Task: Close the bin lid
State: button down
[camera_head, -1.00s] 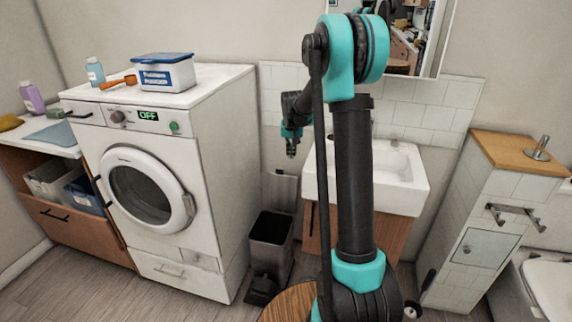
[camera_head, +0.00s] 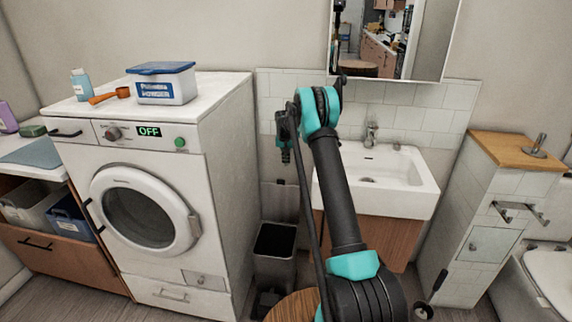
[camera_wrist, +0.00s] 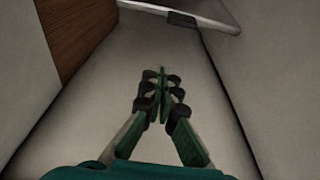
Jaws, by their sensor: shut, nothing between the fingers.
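The bin (camera_head: 275,251) is a grey, square-topped container standing on the floor between the washing machine and the sink cabinet. Its top is open and the inside looks dark. The lid (camera_head: 281,200) seems to stand upright behind the opening, against the wall, partly behind my arm. My gripper (camera_head: 285,156) points down in front of the wall, above the lid and bin, and looks apart from both. In the wrist view my gripper (camera_wrist: 162,75) has its fingertips together with nothing between them. A pale edge with a dark clip (camera_wrist: 182,19) crosses the top there; I cannot tell whether it is the lid.
The washing machine (camera_head: 150,190) stands close on the left of the bin. The sink (camera_head: 375,180) and its brown cabinet (camera_head: 385,238) are close on the right. A round wooden stool top (camera_head: 293,306) is in front of the bin, leaving a narrow gap.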

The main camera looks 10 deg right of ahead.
notch_tip(320, 180, down, 7)
jog(key=s, duration=0.2)
jog(key=shift+s+a, duration=0.15)
jog(key=shift+a, duration=0.2)
dwell(0.5)
